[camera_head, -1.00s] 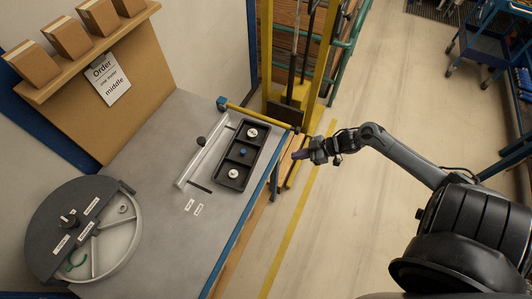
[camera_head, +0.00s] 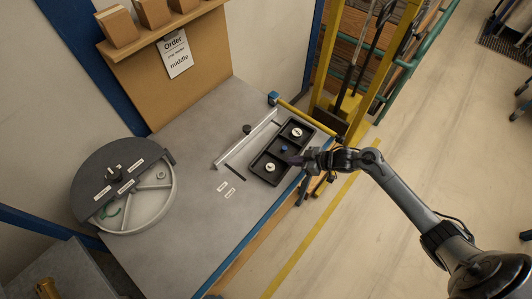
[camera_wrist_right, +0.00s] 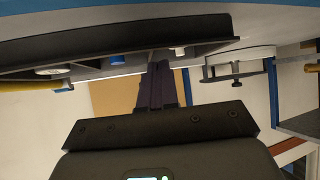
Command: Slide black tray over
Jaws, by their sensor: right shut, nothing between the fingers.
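The black tray (camera_head: 262,176) lies on the grey table near its right edge in the head view. It holds two white round pieces (camera_head: 296,132) and a blue one (camera_head: 284,149) in its compartments. In the right wrist view the tray is a dark slab (camera_wrist_right: 110,56) across the top. My right gripper (camera_head: 294,160) is shut and empty, its fingertips at the tray's right long side. Whether they touch it I cannot tell. Its fingers also show in the wrist view (camera_wrist_right: 162,85). My left gripper is not in view.
A pale straight rail (camera_head: 245,141) with a black knob (camera_head: 247,129) stands left of the tray. A round grey disc container (camera_head: 160,205) sits at the table's left. An order sign (camera_head: 177,55) hangs on the back board.

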